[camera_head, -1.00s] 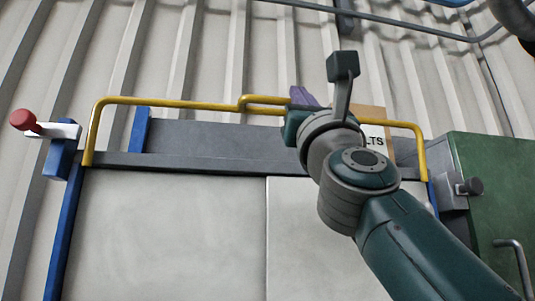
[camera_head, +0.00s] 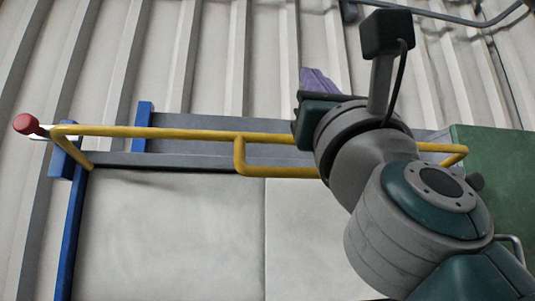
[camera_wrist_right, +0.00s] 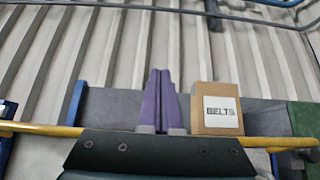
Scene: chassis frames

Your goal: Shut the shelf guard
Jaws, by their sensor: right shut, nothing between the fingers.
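The shelf guard (camera_head: 190,133) is a yellow tubular bar across the front of a grey wall shelf, tilted outward towards me, with its small handle loop (camera_head: 275,172) hanging below the main bar. It also shows in the wrist view (camera_wrist_right: 42,129), passing behind my gripper's body. My right gripper (camera_head: 318,80) is at the guard's right half, its purple fingers above and beyond the bar. In the wrist view the fingers (camera_wrist_right: 159,100) are together with nothing between them. Whether the gripper touches the bar is hidden. My left gripper is not in view.
A red-knobbed lever (camera_head: 27,123) is at the guard's left end; a dark knob (camera_head: 475,182) is at the right. A cardboard box marked BELTS (camera_wrist_right: 222,109) stands on the shelf (camera_wrist_right: 268,118). A green cabinet (camera_head: 505,160) is close on the right.

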